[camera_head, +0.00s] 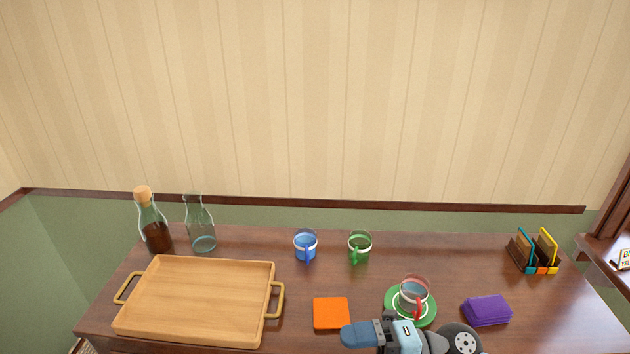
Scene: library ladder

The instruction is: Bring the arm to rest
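My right arm comes in at the bottom edge, right of centre. The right gripper (362,335) points left, low in the picture, in front of the orange square (331,313) and the green saucer (427,318). Its fingers are seen side-on, so I cannot tell whether they are open or shut. No object shows in it. A glass cup with a red rim and handle (414,296) stands upright on the green saucer, behind the arm and apart from the gripper. My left gripper is not in view.
A wooden tray with brass handles (200,300) lies empty at left. Behind it stand a corked bottle (153,225) and an open carafe (201,225). A blue cup (305,245) and green cup (360,246) stand mid-back. A purple cloth stack (487,310) and book holder (534,252) are right.

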